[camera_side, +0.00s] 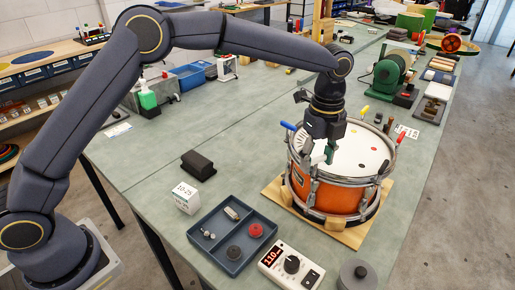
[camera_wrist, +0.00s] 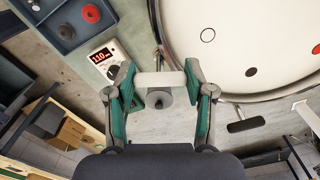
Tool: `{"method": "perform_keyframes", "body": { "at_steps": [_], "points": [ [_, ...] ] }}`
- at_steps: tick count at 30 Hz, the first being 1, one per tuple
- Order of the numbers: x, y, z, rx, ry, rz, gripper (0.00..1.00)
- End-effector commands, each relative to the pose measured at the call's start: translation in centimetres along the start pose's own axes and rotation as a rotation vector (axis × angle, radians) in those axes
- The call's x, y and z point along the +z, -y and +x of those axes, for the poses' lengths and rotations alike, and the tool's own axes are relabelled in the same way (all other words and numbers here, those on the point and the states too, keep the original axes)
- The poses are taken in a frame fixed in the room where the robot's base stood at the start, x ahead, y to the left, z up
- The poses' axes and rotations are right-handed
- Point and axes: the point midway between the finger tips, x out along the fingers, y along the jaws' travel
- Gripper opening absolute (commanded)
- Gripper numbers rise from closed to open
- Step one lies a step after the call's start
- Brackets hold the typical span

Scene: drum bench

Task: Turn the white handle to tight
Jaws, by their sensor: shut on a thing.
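The white handle (camera_wrist: 160,79) is a short pale bar at the drum's rim in the wrist view, lying crosswise between my fingers. My gripper (camera_wrist: 160,85) has green pads and is shut on the bar's two ends. In the side view my gripper (camera_side: 325,155) reaches down at the near left rim of the orange drum (camera_side: 336,195); the handle cannot be made out there. The white drumhead (camera_wrist: 250,40) fills the upper right of the wrist view. I cannot tell how tight the handle is.
A blue handle (camera_side: 288,126), yellow handle (camera_side: 365,111) and red handle (camera_side: 401,138) stand around the rim. The drum rests on a wooden board (camera_side: 350,238). A meter reading 110 (camera_side: 291,264), a grey knobbed cylinder (camera_side: 357,277) and a divided tray (camera_side: 205,232) lie in front.

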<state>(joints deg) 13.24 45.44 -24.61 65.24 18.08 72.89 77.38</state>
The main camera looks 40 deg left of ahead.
Motion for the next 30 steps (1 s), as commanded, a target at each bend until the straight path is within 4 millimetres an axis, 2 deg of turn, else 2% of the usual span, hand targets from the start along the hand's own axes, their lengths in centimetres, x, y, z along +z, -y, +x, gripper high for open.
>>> {"method": "perform_keyframes", "body": {
  "at_steps": [21,30],
  "points": [
    [0.06,0.05,-0.05,-0.002,0.001,0.675,0.19],
    [0.02,0.04,-0.06,-0.001,0.001,0.908,0.19]
  ]
}}
